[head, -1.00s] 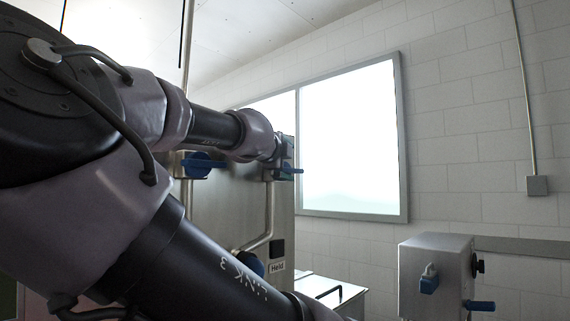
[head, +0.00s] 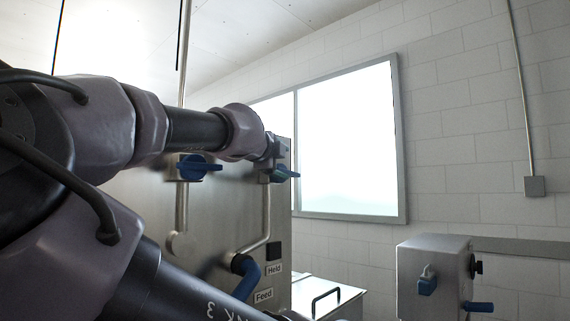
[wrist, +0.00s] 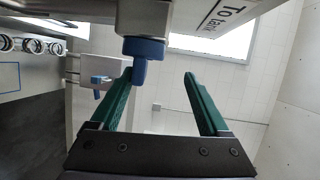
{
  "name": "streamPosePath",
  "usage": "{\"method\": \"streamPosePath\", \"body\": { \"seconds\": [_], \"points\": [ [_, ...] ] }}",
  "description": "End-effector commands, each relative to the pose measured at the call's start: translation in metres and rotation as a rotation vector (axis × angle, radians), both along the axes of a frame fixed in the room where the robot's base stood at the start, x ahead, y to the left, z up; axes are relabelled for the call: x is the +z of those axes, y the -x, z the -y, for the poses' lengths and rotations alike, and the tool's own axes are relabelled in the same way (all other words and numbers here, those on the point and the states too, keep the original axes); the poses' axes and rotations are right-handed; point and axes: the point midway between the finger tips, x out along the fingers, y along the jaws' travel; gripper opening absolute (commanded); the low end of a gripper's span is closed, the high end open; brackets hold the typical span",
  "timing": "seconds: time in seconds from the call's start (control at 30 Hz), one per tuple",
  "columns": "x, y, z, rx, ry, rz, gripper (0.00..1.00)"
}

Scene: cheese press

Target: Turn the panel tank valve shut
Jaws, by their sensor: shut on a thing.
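The panel tank valve has a blue handle (wrist: 141,62) under a grey body. A "To tank" label (wrist: 222,14) shows upside down beside it in the wrist view. The left finger overlaps the handle's edge; a gap shows towards the right finger, so the contact there is unclear. In the head view my gripper (head: 279,174) is small at the panel's upper right edge, with the blue handle (head: 292,174) showing past it.
Another blue valve handle (head: 198,167) sits left on the steel panel (head: 220,215). A blue-handled valve (head: 246,275) is lower, near the "Hold" (head: 274,269) and "Feed" (head: 264,295) labels. A steel box (head: 432,275) with blue handles stands at right. A window is behind.

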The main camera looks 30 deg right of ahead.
Motion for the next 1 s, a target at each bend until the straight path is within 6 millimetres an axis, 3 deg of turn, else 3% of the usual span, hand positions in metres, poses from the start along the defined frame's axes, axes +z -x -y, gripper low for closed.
{"method": "streamPosePath", "body": {
  "seconds": [0.03,1.0],
  "points": [
    [0.007,0.002,-0.006,0.006,0.016,0.009,0.46],
    [0.002,0.048,-0.054,0.003,0.003,0.002,0.46]
  ]
}}
